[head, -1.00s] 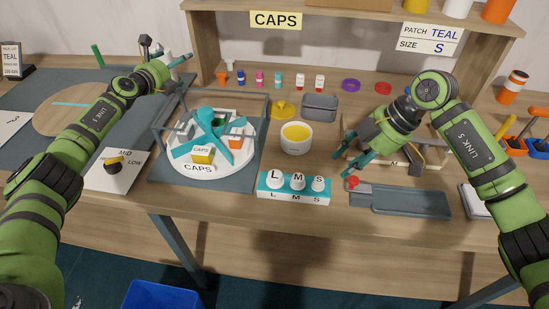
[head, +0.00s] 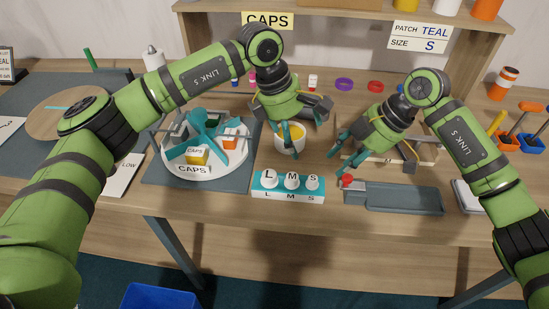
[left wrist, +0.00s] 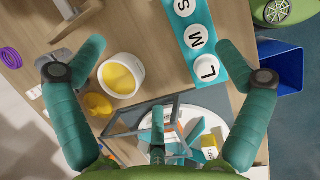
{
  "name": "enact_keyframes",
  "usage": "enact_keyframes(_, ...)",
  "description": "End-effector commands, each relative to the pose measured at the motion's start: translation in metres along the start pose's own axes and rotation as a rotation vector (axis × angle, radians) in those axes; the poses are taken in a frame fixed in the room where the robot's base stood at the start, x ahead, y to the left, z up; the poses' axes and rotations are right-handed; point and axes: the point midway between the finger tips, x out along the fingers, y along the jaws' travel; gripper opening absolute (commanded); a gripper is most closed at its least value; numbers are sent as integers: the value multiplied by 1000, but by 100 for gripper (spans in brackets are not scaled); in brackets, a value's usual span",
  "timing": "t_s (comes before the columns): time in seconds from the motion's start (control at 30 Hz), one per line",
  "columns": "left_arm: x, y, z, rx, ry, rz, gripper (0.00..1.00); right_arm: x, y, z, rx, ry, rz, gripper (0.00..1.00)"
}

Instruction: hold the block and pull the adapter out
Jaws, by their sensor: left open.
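The teal block (head: 288,195) lies on the bench in the head view, with white round adapters marked L (head: 269,178), M (head: 292,180) and S (head: 312,182) upright on it. My left gripper (head: 288,157) is open and empty, just behind the block over the yellow-filled bowl's front. In the left wrist view, the block (left wrist: 188,22) lies near the right-hand finger of my left gripper (left wrist: 160,48), and all three adapters show. My right gripper (head: 346,158) appears open and empty, behind and right of the block. Neither gripper visibly touches the block.
The white bowl (head: 290,147) is partly hidden by my left gripper; it shows whole in the left wrist view (left wrist: 121,76). A caps carousel (head: 195,172) stands left of the block. A red knob (head: 347,179) and grey tray (head: 400,198) lie to the right.

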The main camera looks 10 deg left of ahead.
Motion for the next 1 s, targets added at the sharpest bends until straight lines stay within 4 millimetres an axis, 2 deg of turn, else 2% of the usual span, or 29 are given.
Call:
enact_keyframes(0.03, 14, -8, -14, 3, 79, -20, 100, 0, 0, 0, 0, 0, 0, 39)
enact_keyframes(0.1, 27, -16, -31, 6, 173, -37, 100, 0, 0, 0, 0, 0, 0, 39)
enact_keyframes(0.3, 46, -28, -60, 9, 321, -61, 100, 0, 0, 0, 0, 0, 0, 39)
enact_keyframes(0.8, 105, -33, -82, 6, 331, -65, 100, 0, 0, 0, 0, 0, 0, 39)
enact_keyframes(1.0, 112, -32, -84, 8, 330, -61, 100, 0, 0, 0, 0, 0, 0, 39)
